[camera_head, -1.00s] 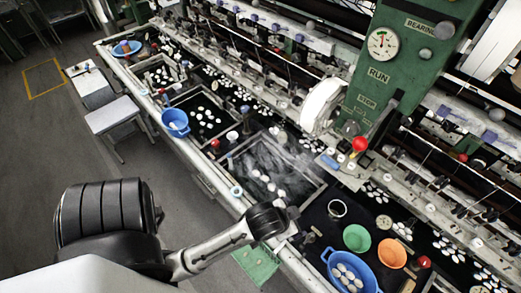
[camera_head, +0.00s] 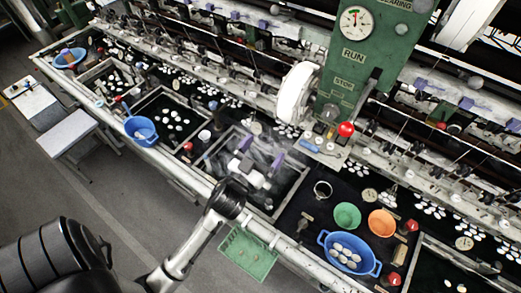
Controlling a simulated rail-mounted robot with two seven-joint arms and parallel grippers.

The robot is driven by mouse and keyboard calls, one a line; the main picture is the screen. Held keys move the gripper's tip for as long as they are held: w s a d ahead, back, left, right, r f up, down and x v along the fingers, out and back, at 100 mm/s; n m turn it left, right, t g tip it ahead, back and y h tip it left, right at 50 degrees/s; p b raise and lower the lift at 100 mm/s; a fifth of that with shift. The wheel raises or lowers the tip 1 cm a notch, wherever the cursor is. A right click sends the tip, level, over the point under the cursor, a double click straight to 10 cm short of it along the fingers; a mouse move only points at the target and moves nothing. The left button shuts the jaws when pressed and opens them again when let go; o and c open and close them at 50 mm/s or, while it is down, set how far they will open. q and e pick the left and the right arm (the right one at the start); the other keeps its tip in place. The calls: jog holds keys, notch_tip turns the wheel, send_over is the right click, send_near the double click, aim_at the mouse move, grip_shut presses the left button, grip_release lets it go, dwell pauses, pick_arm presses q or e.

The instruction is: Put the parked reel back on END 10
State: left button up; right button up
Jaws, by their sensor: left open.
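My left arm comes in from the bottom left, and my left gripper (camera_head: 262,153) is over the steaming basin (camera_head: 302,185) in the middle of the bench. Its two purple-tipped fingers are apart with nothing seen between them. A large white round drum (camera_head: 297,92) stands beside the green control panel, beyond the gripper and apart from it. I cannot tell whether this is the parked reel, and no END 10 label is readable. My right gripper is not in view.
The green panel (camera_head: 353,60) carries a gauge and a red-knobbed lever (camera_head: 346,129). Blue basins (camera_head: 349,254), a green bowl (camera_head: 347,216) and an orange bowl (camera_head: 382,223) sit on the bench. A green tray (camera_head: 247,254) hangs at the front edge. A stool (camera_head: 66,133) stands left.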

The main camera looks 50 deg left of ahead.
aim_at(283, 122)
pick_arm(q)
jog(key=shift+p+x, duration=0.75)
jog(key=shift+x, duration=5.2)
jog(key=c, duration=1.1)
jog(key=shift+o, duration=0.2)
